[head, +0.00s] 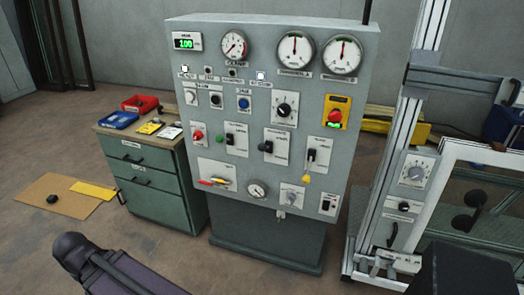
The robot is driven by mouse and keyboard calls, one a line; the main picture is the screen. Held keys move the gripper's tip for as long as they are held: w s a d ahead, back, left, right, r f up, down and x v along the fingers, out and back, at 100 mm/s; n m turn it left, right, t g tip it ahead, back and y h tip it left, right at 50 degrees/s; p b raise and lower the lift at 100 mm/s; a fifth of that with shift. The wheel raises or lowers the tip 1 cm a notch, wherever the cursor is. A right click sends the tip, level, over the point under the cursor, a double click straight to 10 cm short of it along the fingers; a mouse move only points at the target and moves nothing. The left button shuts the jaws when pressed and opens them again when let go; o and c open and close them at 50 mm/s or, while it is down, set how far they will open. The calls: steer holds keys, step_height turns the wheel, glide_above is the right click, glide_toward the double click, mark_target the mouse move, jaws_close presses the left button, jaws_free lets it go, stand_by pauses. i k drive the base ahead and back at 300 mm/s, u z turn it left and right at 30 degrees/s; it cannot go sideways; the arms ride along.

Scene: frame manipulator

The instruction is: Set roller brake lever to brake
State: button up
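The grey control panel (268,95) stands upright in the middle of the head view. My gripper does not show clearly.
A green drawer cabinet (150,168) with small trays stands left of the panel. A metal frame (385,170) with a glazed door stands close on the right. A brown board (52,196) lies on the left floor. Floor in front of the panel looks clear.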

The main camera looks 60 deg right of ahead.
mark_target(261, 146)
steer(key=k, duration=1.65)
steer(key=z, duration=1.25)
steer(key=i, duration=1)
